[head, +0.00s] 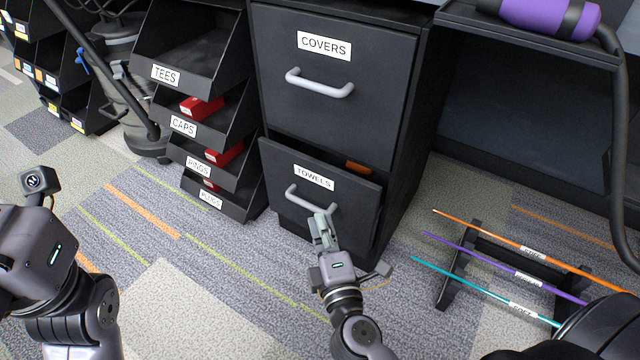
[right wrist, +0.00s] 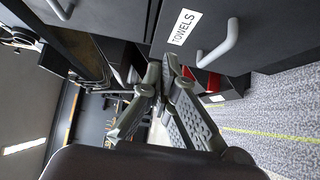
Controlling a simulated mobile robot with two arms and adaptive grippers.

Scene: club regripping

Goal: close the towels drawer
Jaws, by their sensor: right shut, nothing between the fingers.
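The towels drawer (head: 338,196) is the lower drawer of a black cabinet. It stands partly open, and a bit of orange (head: 358,167) shows inside behind its front. Its grey handle (head: 303,199) is on the front below the TOWELS label. My right gripper (head: 320,218) is shut and empty, close to the drawer front at the right end of the handle; I cannot tell whether it touches. In the right wrist view the shut fingers (right wrist: 168,72) show near the drawer front (right wrist: 205,30) and its handle (right wrist: 222,45). My left gripper is not clearly shown; only my left arm is at the lower left.
The closed covers drawer (head: 330,95) is above. Labelled bins (head: 190,75) with red boxes stand to the left. A rack (head: 470,240) with orange, purple and teal shafts stands on the floor at right. Carpet in front is clear.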

